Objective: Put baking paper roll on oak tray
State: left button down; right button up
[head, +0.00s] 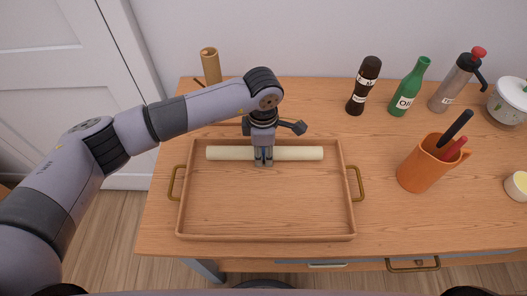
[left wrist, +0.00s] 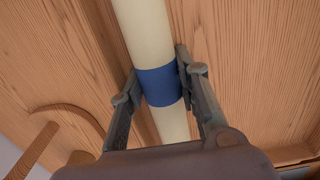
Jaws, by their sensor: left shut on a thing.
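The baking paper roll (head: 299,153) is a long cream roll lying crosswise at the back part of the oak tray (head: 265,239). In the left wrist view the roll (left wrist: 148,30) has a blue band (left wrist: 158,86) at its middle. My left gripper (head: 263,161) points down over the tray and is shut on the roll at this band, with one finger on each side. It also shows in the left wrist view (left wrist: 158,88). I cannot tell whether the roll touches the tray floor. The tray has a brass handle at each end. My right gripper is not in view.
An orange jug (head: 420,169) with utensils stands right of the tray. A dark bottle (head: 364,87), a green oil bottle (head: 410,88), a grey flask (head: 456,82) and a white pot (head: 510,102) stand along the back. A wooden cylinder (head: 210,66) stands at the back left.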

aim_at(263, 150)
pick_arm(q)
jog(key=shift+s+a+f+b, duration=0.1)
jog(key=shift+s+f+b, duration=0.1)
jog(key=shift+f, duration=0.2)
jog(key=shift+s+f+b, duration=0.15)
jog(key=shift+f+b, duration=0.05)
jog(key=shift+f, duration=0.2)
jog(key=c, duration=1.5)
grip_release()
jog(key=shift+r+p, duration=0.25)
jog(key=shift+p, duration=0.1)
jog(key=shift+w+r+p, duration=0.3)
jog(key=shift+r+p, duration=0.15)
jog(key=shift+r, duration=0.25)
notch_tip(263, 150, up, 10)
jog(key=shift+r+b, duration=0.2)
jog(key=shift+b, duration=1)
jog(key=shift+r, duration=0.65)
